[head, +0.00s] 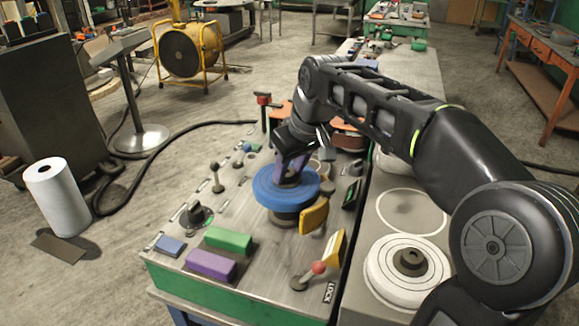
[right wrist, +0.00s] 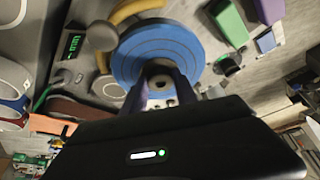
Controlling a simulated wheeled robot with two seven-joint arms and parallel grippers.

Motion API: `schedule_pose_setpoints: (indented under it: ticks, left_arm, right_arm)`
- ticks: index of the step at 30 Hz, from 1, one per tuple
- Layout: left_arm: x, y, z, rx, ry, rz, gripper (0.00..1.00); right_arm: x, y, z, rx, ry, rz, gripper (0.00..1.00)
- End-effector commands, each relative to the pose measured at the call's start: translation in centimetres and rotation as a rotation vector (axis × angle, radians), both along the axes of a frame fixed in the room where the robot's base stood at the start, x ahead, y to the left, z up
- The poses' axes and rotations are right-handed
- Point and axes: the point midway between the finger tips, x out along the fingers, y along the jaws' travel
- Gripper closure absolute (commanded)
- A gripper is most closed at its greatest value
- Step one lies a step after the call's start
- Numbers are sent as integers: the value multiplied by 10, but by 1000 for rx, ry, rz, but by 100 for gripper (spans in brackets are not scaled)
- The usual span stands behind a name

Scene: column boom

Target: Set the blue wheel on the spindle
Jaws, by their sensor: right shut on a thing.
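The blue wheel (head: 275,197) is a thick flat disc, roughly level, over the metal-topped console. My right gripper (head: 289,172) reaches down from above and is shut on the wheel's central hub. In the right wrist view the blue wheel (right wrist: 137,60) fills the upper middle, with the gripper's fingers (right wrist: 161,88) on either side of its hub. A grey round base (head: 285,218) shows just below the wheel. The spindle itself is hidden, and I cannot tell whether the wheel rests on it or hangs just above. My left gripper is not in view.
A yellow lever plate (head: 314,215) stands close beside the wheel's right edge. Green (head: 228,238) and purple (head: 211,264) blocks lie in front. A red-knobbed lever (head: 318,267) is front right. A white wheel (head: 385,277) lies on the right-hand bench.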

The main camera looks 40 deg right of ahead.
Motion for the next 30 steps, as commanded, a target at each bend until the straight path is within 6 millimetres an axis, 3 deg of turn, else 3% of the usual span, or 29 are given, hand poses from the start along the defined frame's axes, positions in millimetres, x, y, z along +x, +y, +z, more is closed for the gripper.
schedule_pose_setpoints:
  ticks: [12,30]
  left_arm:
    - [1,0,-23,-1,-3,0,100]
    - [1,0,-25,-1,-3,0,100]
  right_arm:
    - [0,0,-28,0,-2,0,100]
    - [0,0,-32,0,-1,0,100]
